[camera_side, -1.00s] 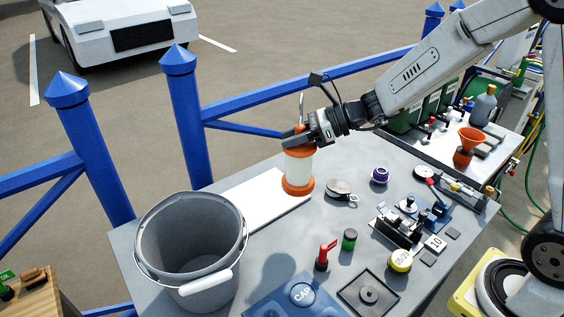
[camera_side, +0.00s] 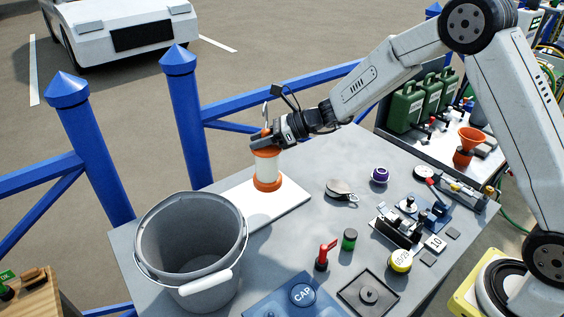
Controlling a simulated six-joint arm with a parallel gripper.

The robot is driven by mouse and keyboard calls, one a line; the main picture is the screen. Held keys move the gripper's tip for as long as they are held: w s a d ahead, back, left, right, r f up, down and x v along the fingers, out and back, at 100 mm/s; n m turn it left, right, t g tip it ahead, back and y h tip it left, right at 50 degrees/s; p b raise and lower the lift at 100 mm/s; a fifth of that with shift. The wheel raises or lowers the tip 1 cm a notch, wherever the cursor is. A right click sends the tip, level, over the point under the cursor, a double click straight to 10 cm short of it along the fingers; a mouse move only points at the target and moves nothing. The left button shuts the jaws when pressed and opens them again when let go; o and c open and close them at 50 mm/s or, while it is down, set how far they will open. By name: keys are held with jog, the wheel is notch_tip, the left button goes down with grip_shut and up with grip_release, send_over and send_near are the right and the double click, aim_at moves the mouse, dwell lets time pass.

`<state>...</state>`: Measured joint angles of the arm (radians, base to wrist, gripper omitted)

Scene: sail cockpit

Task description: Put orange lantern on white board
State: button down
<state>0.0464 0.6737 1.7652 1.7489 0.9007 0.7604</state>
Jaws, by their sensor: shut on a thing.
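The orange lantern (camera_side: 267,168) has an orange base, a pale clear body and an orange top with a wire handle. It is upright. My gripper (camera_side: 262,142) is shut on its orange top. The white board (camera_side: 287,204) lies flat on the grey table, behind and right of the bucket. The lantern's base appears over the board in the picture; I cannot tell whether it touches the board or hangs just above it.
A grey bucket (camera_side: 190,250) with a white handle grip stands left of the board. A pulley block (camera_side: 340,189), a purple ball (camera_side: 379,175), a green cylinder (camera_side: 349,239) and a red-handled part (camera_side: 322,257) are to the right. Blue railing (camera_side: 186,110) runs behind the table.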

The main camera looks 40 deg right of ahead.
aim_at(267, 179)
jog(key=shift+w+a+f, duration=0.15)
jog(key=shift+w+f, duration=0.75)
jog(key=shift+f, duration=0.15)
jog(key=shift+w+a+f, duration=0.1)
jog(key=shift+w+f, duration=0.75)
jog(key=shift+f, duration=0.15)
jog(key=shift+w+f, duration=0.15)
jog(key=shift+f, duration=0.75)
jog(key=shift+w+f, duration=0.1)
jog(key=shift+f, duration=0.9)
jog(key=shift+c, duration=2.2)
grip_release()
jog(key=shift+f, duration=0.1)
